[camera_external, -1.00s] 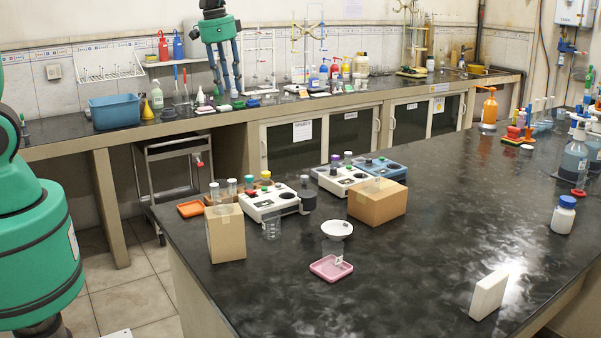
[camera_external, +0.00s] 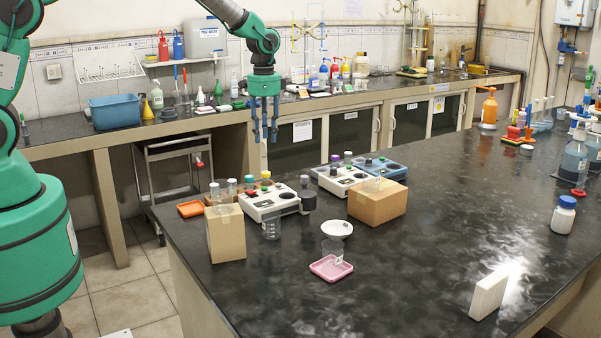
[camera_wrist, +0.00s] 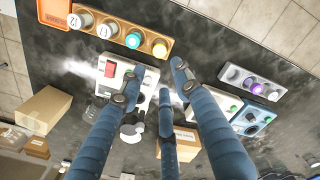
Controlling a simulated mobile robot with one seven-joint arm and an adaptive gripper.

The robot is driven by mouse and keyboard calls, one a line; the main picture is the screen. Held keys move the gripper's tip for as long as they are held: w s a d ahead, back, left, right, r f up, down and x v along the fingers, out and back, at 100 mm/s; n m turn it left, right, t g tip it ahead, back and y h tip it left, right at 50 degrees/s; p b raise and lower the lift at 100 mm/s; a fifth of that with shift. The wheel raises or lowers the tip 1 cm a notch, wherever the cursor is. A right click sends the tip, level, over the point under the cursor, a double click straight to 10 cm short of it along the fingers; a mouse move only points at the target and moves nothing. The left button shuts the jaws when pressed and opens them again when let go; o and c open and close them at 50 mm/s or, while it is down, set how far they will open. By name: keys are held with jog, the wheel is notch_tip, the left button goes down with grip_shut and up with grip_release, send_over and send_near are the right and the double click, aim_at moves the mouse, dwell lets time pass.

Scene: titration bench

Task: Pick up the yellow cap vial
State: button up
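The yellow cap vial (camera_external: 265,177) stands in a tan rack behind the white stirrer in the outside view. Two vials with pale, numbered tops fill the rest of that row. My gripper (camera_external: 265,136) hangs above the rack area, fingers pointing down and well apart from the vial. It is open and empty. In the wrist view its spread fingers (camera_wrist: 150,86) lie over the stirrer, below the yellow cap.
The white stirrer (camera_external: 274,204) sits in front of the rack, with a second white device (camera_external: 343,182) to its right. Cardboard boxes (camera_external: 226,235) and (camera_external: 377,206) flank the area. An orange tray (camera_external: 191,208) lies left of the rack.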

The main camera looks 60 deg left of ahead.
send_over(266, 172)
jog(key=shift+d+f+b, duration=0.15)
jog(key=shift+f+b, duration=0.2)
jog(key=shift+f, duration=3.95)
jog(key=shift+s+f, duration=0.1)
jog(key=shift+f, duration=2.5)
grip_shut()
